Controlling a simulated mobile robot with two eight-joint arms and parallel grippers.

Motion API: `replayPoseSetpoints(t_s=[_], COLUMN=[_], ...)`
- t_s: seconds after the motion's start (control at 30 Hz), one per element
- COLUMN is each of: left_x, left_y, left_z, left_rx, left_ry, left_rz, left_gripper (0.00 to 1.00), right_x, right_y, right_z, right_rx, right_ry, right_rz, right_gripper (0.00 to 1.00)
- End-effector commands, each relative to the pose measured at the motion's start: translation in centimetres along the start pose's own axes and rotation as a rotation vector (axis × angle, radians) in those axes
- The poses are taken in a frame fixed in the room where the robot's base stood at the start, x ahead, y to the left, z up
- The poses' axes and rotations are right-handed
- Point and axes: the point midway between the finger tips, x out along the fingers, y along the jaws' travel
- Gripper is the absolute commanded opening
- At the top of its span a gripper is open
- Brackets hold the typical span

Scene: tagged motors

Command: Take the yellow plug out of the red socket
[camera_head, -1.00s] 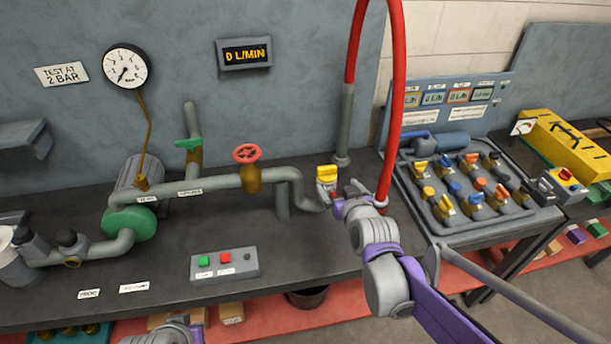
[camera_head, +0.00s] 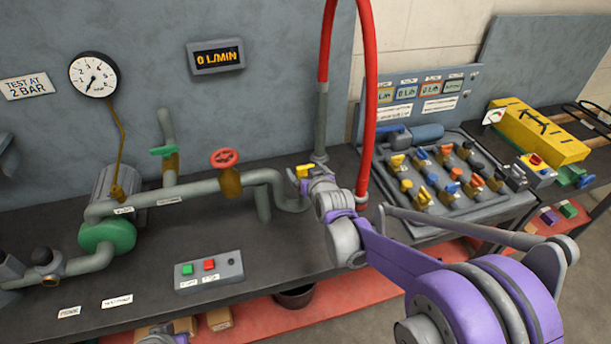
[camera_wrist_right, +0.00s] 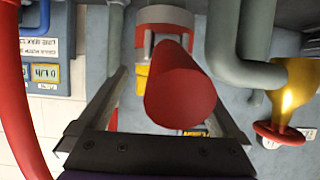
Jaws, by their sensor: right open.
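The yellow plug (camera_head: 304,170) shows at the pipe's right end, beside my right gripper (camera_head: 308,184). In the right wrist view, a small part of the yellow plug (camera_wrist_right: 142,82) shows behind a red cylinder (camera_wrist_right: 182,92). A red and grey ring-like part (camera_wrist_right: 165,17) is at the top; I cannot tell which red part is the socket. My right gripper (camera_wrist_right: 168,95) is open, its fingers on either side of the red cylinder in the picture. I cannot tell whether they touch anything. The wrist hides the socket in the head view.
A red hose (camera_head: 368,100) arches beside my right arm. Grey pipework with a red handwheel (camera_head: 225,158) lies left of the plug. A tray of coloured connectors (camera_head: 440,180) is on the right.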

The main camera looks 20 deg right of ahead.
Motion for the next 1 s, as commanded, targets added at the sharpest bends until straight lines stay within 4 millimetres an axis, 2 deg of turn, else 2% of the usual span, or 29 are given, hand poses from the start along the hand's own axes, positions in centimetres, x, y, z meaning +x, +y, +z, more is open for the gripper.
replayPoseSetpoints(t_s=[0.1,0.33,0.8,1.0], left_x=[-0.03,-0.01,-0.02,-0.02], left_y=[0.0,0.0,0.0,0.0], left_z=[-0.04,-0.01,-0.02,-0.02], left_rx=[0.0,0.0,0.0,0.0], left_ry=[0.0,0.0,0.0,0.0], left_rz=[0.0,0.0,0.0,0.0], left_gripper=[0.0,0.0,0.0,0.0], right_x=[0.66,0.69,0.66,0.65], right_y=[-0.02,-0.02,-0.02,-0.02], right_z=[0.06,0.1,0.08,0.04], right_rx=[0.0,0.0,0.0,0.0], right_ry=[0.0,-0.001,-0.001,0.0], right_rz=[0.0,0.0,0.0,0.0], right_gripper=[1.0,0.98,0.14,0.13])
